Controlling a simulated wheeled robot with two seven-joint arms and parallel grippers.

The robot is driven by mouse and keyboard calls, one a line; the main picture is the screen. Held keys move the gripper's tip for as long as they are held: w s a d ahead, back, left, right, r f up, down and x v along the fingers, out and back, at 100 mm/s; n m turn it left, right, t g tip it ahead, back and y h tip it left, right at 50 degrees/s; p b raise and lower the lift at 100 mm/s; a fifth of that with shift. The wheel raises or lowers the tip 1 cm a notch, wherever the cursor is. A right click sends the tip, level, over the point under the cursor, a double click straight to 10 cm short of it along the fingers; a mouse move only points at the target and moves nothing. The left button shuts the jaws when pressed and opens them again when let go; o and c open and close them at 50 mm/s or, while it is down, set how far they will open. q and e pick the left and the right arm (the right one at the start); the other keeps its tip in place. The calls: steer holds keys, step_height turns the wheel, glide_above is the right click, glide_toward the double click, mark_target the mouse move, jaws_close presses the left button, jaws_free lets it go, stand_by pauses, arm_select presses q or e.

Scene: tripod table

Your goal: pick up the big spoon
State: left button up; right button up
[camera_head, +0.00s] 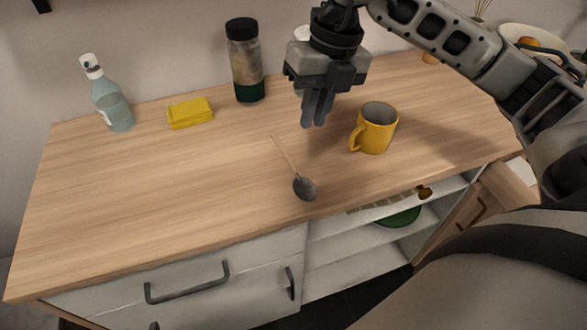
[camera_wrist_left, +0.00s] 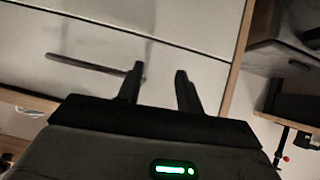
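The big spoon (camera_head: 304,188) lies on the wooden tabletop near its front edge, with a dark bowl toward the front and a thin light handle pointing back and left. My right gripper (camera_head: 313,121) is above the table, to the right of the handle's far end and left of the yellow mug. Its fingers point down and look close together; I see nothing between them, and cannot tell if they touch. My left gripper (camera_wrist_left: 158,80) shows only in the left wrist view, with its two fingers apart and empty in front of the pale cabinet fronts.
A yellow mug (camera_head: 376,129) stands right of the spoon. Drawers with a handle (camera_head: 188,284) are below the tabletop. The left and middle tabletop is clear.

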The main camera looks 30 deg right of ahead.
mark_target(297, 172)
steer(key=a+f, duration=0.1)
steer(key=f, duration=0.7)
steer(key=a+f, duration=0.1)
steer(key=f, duration=0.2)
steer(key=shift+w+a+f+p, duration=0.25)
steer(key=shift+a+f+p, duration=0.05)
steer(key=shift+f+p, duration=0.1)
jaws_close()
steer(key=shift+r, duration=0.1)
